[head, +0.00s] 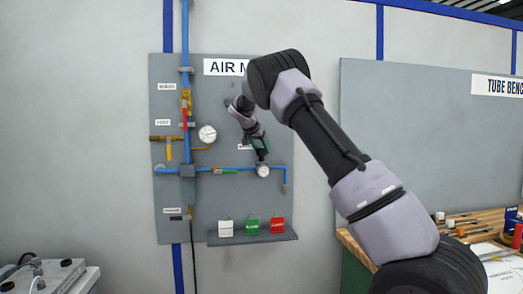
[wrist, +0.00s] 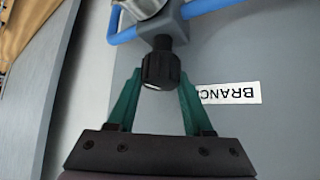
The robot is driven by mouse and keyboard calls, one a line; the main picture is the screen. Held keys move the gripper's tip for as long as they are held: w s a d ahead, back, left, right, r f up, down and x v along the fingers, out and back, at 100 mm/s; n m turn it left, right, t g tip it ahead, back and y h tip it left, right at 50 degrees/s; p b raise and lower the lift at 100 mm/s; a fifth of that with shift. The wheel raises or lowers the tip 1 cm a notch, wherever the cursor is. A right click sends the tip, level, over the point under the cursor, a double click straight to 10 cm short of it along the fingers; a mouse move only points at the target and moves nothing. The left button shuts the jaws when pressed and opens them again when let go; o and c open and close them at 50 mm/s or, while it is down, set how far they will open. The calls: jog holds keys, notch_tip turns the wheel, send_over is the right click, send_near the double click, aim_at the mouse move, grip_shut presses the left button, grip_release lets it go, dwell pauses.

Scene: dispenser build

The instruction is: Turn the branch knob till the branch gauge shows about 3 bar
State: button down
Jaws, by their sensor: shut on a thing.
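The branch knob (wrist: 160,70) is a black ribbed knob below a regulator body in the wrist view. My gripper (wrist: 156,84) has its green fingers closed on either side of the knob. In the head view my gripper (head: 260,146) is at the branch line on the grey panel, and the knob is hidden there. The branch gauge (head: 263,170) is a small white dial just below my gripper. Its needle is too small to read. The BRANCH label (wrist: 230,93) is right of the knob in the wrist view.
A larger gauge (head: 207,134) and a vertical blue pipe (head: 185,60) with valves are left on the panel. A shelf (head: 254,239) below holds white, green and red blocks. A wooden bench (head: 470,227) with tools stands at the right.

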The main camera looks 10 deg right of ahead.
jog(key=shift+f+m+g+h, duration=0.1)
jog(key=shift+m+g+h, duration=0.35)
jog(key=shift+m, duration=0.35)
jog(key=c, duration=0.6)
grip_release()
jog(key=v, duration=1.1)
jog(key=shift+f, duration=0.1)
